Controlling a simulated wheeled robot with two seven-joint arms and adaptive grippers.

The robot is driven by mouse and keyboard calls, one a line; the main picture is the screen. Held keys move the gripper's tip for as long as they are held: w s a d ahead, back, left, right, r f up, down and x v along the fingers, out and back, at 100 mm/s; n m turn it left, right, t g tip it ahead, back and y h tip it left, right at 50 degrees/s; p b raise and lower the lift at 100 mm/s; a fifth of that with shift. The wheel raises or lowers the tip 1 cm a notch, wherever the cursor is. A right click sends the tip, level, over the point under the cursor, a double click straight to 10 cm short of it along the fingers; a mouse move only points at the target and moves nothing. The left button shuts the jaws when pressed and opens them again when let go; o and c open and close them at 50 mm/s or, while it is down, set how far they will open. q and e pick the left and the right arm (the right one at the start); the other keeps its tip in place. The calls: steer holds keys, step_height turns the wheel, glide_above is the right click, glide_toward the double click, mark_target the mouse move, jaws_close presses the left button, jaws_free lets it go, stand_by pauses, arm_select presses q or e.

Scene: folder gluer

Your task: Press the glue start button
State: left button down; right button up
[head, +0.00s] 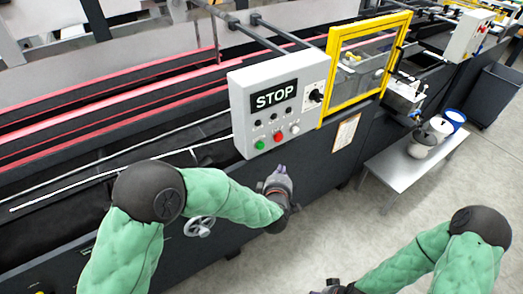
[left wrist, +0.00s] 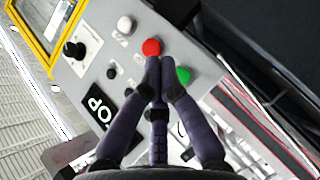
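A light grey control box (head: 239,112) on the machine carries a green button (head: 260,145), a red button (head: 278,138) and a white button (head: 295,129) in its lower row. Their labels are too small to read. My left gripper (head: 281,170) is just below this row, pointing up. In the left wrist view its fingers (left wrist: 161,62) are together and hold nothing; their tips appear between the red button (left wrist: 151,47) and green button (left wrist: 183,75). Contact cannot be told. The white button (left wrist: 126,25) is clear of them. My right gripper (head: 336,287) shows only partly at the bottom edge.
The box also has a black STOP display (head: 273,96), small dark buttons and a black knob (head: 316,96). A yellow-framed guard (head: 334,75) stands at its right. A low grey table (head: 400,178) with pots is further right. The floor in front is open.

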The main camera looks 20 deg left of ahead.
mark_target(261, 146)
arm_select(q)
steer(key=shift+w+a, duration=0.1)
steer(key=w+a+b, duration=0.2)
steer(key=w+a, duration=0.3)
steer(key=a, duration=0.1)
steer(key=shift+w+a, duration=0.15)
steer(key=shift+a, duration=0.2)
stand_by(0.4)
steer(key=shift+a, duration=0.1)
stand_by(1.1)
steer(key=shift+w+a+b, duration=0.25)
steer(key=shift+b, duration=0.15)
steer(key=shift+w+a+b, duration=0.3)
steer(key=shift+a, duration=0.1)
stand_by(0.8)
steer(key=shift+d, duration=0.1)
stand_by(0.3)
steer(key=shift+s+d, duration=0.6)
steer(key=shift+d, duration=0.05)
